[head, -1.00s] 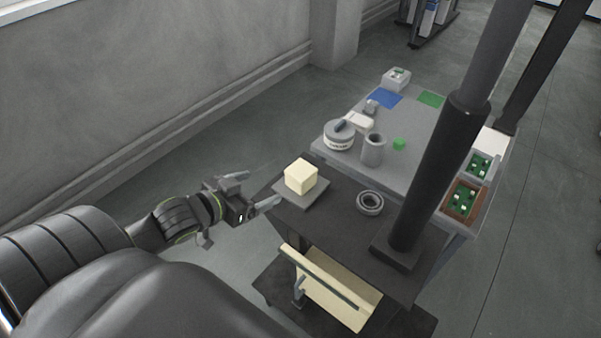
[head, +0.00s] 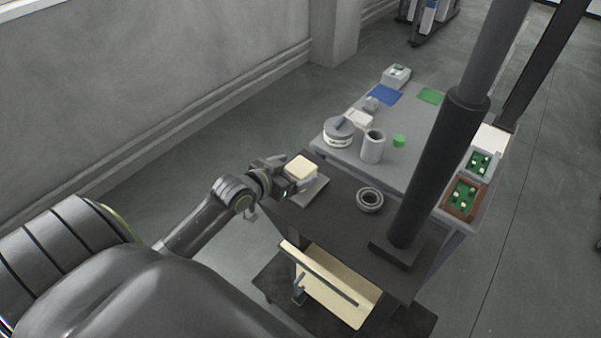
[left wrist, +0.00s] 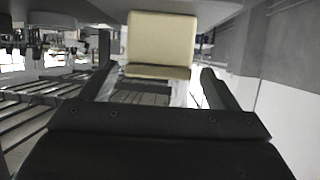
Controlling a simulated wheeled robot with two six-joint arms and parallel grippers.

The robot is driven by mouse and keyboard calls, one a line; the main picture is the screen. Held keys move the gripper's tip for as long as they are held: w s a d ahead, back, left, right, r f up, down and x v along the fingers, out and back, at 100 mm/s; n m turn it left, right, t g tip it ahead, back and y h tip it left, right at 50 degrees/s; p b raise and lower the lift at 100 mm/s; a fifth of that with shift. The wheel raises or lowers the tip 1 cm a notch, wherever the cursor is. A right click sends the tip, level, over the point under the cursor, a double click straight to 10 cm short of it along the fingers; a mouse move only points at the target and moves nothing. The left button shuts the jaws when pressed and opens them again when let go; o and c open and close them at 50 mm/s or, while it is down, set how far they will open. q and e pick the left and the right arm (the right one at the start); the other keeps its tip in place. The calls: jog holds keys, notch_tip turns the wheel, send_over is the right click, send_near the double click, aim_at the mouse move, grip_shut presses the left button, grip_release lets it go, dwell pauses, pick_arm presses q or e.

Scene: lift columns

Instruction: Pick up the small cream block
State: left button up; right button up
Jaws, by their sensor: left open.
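The small cream block (head: 300,167) sits on a thin grey plate (head: 313,192) at the left corner of the dark cart top. My left gripper (head: 287,177) is at the block's left side, with its fingers reaching along it. In the left wrist view the cream block (left wrist: 162,42) stands upright ahead, between the lines of the two fingers of my open left gripper (left wrist: 162,82). I cannot tell whether either finger touches the block. My right gripper is not in view.
A metal ring (head: 369,199) lies right of the block, and a dark column (head: 436,170) stands beyond it. Floor left of the cart is clear.

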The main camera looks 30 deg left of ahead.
aim_at(305, 166)
pick_arm(q)
jog(key=p+x, duration=0.1)
jog(key=x, duration=0.3)
jog(key=shift+w+d+f, duration=0.2)
jog(key=shift+w, duration=0.15)
jog(key=shift+r, duration=0.1)
jog(key=c, duration=1.3)
